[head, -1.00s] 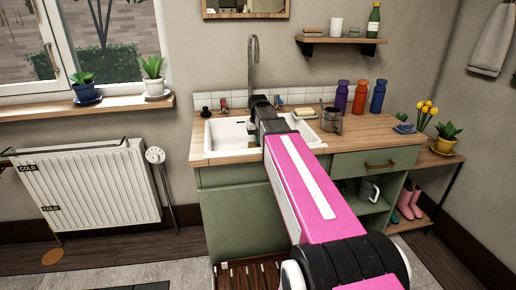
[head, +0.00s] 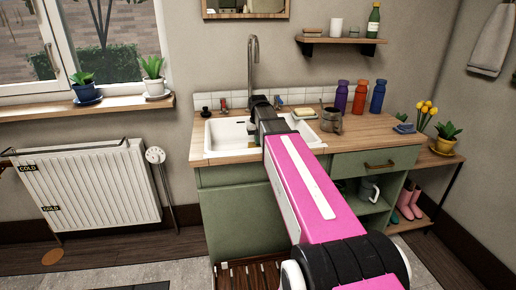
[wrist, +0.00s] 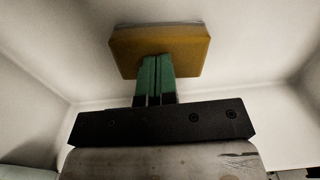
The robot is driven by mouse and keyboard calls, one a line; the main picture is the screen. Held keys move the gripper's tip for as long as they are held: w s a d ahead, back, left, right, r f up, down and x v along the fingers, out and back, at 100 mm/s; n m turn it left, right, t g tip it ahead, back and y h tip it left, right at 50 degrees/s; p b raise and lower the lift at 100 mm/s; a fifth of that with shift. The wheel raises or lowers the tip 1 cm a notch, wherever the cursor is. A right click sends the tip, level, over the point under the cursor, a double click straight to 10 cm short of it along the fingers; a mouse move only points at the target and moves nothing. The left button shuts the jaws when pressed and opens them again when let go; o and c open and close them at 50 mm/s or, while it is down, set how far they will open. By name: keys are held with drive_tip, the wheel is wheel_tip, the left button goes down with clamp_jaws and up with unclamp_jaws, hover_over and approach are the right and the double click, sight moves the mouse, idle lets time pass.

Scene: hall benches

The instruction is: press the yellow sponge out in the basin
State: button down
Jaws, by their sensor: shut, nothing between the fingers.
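The yellow sponge (wrist: 185,45) lies on the floor of the white basin (wrist: 60,45), seen in the wrist view. It is a flat block with a pale far edge. My gripper (wrist: 153,60) has its two green fingers shut side by side, with nothing between them. Their tips overlap the near middle of the sponge in that view; whether they press on it I cannot tell. In the head view the basin (head: 226,133) is set in the wooden counter, and my arm reaches over it. The sponge and fingertips are not clearly visible there.
A tall tap (head: 252,62) stands behind the basin. A pale yellow block (head: 304,112) lies right of the basin, near a metal mug (head: 331,120). Several bottles (head: 359,97) stand at the counter's back. The basin walls surround my gripper.

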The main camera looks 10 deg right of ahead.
drive_tip(key=shift+s+f, duration=0.1)
drive_tip(key=shift+f, duration=0.1)
drive_tip(key=shift+r, duration=3.3)
